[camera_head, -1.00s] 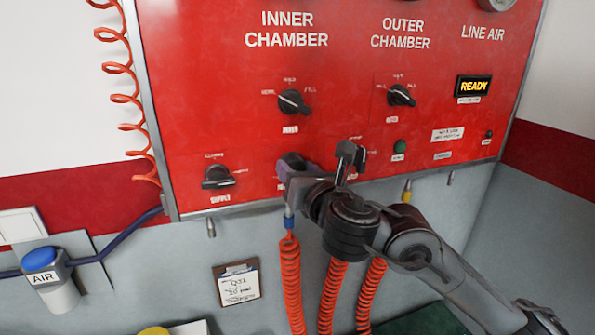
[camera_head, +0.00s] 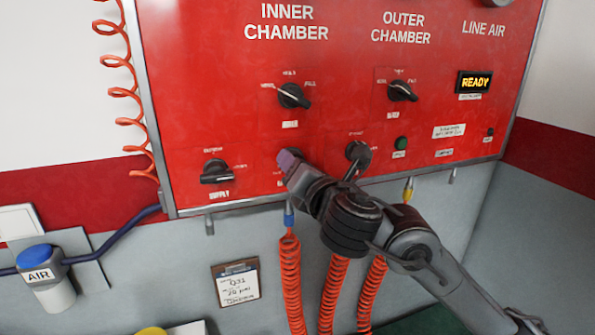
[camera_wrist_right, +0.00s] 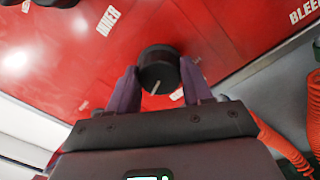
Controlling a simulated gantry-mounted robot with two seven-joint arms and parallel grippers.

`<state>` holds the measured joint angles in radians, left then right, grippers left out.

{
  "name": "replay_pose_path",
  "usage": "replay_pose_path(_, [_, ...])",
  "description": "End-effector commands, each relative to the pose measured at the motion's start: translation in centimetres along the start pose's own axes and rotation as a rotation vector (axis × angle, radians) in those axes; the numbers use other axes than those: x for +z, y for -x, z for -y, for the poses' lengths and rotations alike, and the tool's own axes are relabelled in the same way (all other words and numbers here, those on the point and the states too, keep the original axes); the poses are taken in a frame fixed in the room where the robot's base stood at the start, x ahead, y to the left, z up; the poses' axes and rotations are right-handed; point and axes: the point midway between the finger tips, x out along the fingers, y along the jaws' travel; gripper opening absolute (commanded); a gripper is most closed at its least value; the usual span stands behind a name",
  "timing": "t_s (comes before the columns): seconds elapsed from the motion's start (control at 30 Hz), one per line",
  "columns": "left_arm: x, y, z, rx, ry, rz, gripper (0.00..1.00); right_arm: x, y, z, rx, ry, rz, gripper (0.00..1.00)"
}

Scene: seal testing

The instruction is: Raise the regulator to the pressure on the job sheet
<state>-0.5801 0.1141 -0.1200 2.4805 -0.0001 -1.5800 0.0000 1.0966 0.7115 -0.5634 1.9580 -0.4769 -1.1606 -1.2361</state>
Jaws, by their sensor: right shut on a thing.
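The round black regulator knob (camera_wrist_right: 158,68), with a white pointer line, sits between the two purple fingers of my right gripper (camera_wrist_right: 160,88) in the right wrist view. The gripper is shut on it at the red panel. In the head view my right gripper (camera_head: 290,160) reaches the lower panel below INNER CHAMBER and hides most of this knob and its label. The job sheet (camera_head: 237,283) is clipped to a brown board on the grey wall below; its handwriting is too small to read surely. No gauge reading shows. My left gripper is not in view.
The red panel (camera_head: 240,110) carries the supply knob (camera_head: 216,172), inner (camera_head: 293,96) and outer (camera_head: 402,91) chamber knobs, another black knob (camera_head: 358,152), and a lit READY display (camera_head: 474,82). Orange coiled hoses (camera_head: 290,275) hang below, close to my right arm.

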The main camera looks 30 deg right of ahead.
Motion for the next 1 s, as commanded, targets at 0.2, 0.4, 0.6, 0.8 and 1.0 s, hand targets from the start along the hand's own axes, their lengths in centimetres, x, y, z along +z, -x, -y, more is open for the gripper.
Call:
replay_pose_path(0.2, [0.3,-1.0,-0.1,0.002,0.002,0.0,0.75,-0.3,0.0,0.1,0.002,-0.207,0.008,0.19])
replay_pose_path(0.4, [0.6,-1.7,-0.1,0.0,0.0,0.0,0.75,-0.3,0.0,0.1,0.005,-0.397,0.017,0.19])
replay_pose_path(0.6, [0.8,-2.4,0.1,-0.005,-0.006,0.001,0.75,-0.3,0.0,0.1,0.006,-0.587,0.025,0.19])
replay_pose_path(0.8, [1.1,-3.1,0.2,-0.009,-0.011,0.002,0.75,-0.3,0.0,0.1,0.008,-0.766,0.033,0.19])
replay_pose_path(1.0, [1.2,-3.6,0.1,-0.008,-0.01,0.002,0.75,-0.3,0.0,0.1,0.008,-0.914,0.04,0.19])
